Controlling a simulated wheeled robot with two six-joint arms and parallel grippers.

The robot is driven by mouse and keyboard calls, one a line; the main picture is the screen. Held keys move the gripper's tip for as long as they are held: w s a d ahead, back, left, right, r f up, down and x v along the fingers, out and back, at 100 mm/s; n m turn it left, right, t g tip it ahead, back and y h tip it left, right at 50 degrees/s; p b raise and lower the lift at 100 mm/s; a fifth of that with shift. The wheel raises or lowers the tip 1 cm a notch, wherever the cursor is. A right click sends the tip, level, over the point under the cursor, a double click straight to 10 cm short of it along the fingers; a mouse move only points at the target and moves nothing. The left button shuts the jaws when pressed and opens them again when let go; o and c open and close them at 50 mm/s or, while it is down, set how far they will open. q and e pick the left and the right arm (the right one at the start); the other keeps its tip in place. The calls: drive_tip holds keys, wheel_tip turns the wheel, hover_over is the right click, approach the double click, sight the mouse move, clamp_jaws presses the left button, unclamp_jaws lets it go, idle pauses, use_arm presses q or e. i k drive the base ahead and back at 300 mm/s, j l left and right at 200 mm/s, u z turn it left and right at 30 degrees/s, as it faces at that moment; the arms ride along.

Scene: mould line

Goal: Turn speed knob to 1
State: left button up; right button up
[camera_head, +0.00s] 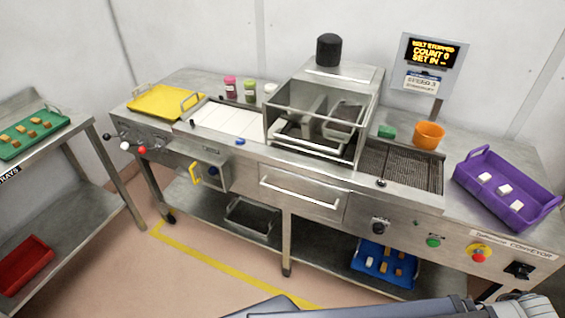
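A dark round knob (379,227) sits on the steel front panel of the machine, right of the wide drawer. It looks like the speed knob, but its markings and pointer are too small to read. To its right are a green button (433,242), a red emergency button on yellow (479,254) and a black switch (519,270). The display (432,53) reads belt stopped, count 0; the card (425,82) below it is too small to read surely. Parts of my own arms show along the bottom edge, but neither gripper is in view.
A purple tray (548,209) with white pieces stands on the right end of the counter, beside an orange bowl (429,135). A blue tray (366,268) is on the lower shelf below the knob. The space before the panel looks clear.

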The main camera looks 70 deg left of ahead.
sight(378, 228)
drive_tip(key=u, duration=2.15)
